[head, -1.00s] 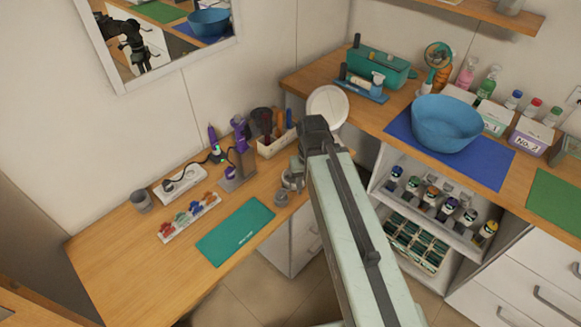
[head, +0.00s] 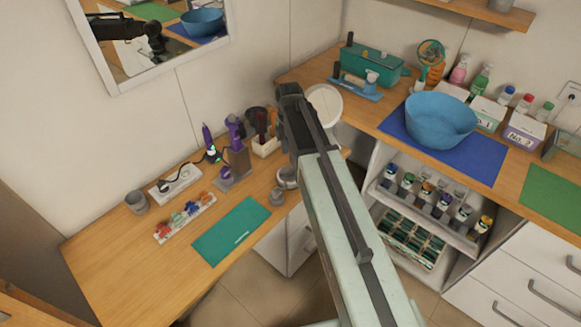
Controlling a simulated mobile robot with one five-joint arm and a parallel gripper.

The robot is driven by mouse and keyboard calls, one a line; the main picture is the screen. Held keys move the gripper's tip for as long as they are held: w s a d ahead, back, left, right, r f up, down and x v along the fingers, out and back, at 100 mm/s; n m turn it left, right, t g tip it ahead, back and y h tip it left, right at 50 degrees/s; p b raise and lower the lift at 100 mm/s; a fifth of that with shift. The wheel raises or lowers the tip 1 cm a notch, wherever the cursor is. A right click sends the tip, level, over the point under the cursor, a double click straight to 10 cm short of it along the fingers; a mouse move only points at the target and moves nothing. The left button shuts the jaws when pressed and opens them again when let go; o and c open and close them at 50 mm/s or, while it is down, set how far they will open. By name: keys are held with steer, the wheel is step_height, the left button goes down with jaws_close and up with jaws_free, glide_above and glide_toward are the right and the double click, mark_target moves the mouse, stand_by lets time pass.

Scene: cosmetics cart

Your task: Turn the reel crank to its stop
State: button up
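I cannot make out a reel crank for sure. A blue stand (head: 357,87) with a dark upright grip at its left end and a pale knob-like part at its right sits on the wooden counter at the back, in front of a teal box (head: 371,66). My pale green arm reaches up the middle of the head view. Its dark end, with my gripper (head: 290,92), is left of the blue stand and apart from it in the picture. The fingertips are hidden or too small to read.
A round white disc (head: 324,104) shows just right of my arm's end. A blue bowl (head: 440,120) stands on a blue mat (head: 480,157) at the right. Purple styling tools (head: 235,130) stand on the left desk.

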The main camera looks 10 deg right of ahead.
mark_target(289, 169)
step_height(289, 169, down, 8)
steer(key=b, duration=0.8)
steer(key=shift+r, duration=0.1)
jaws_close()
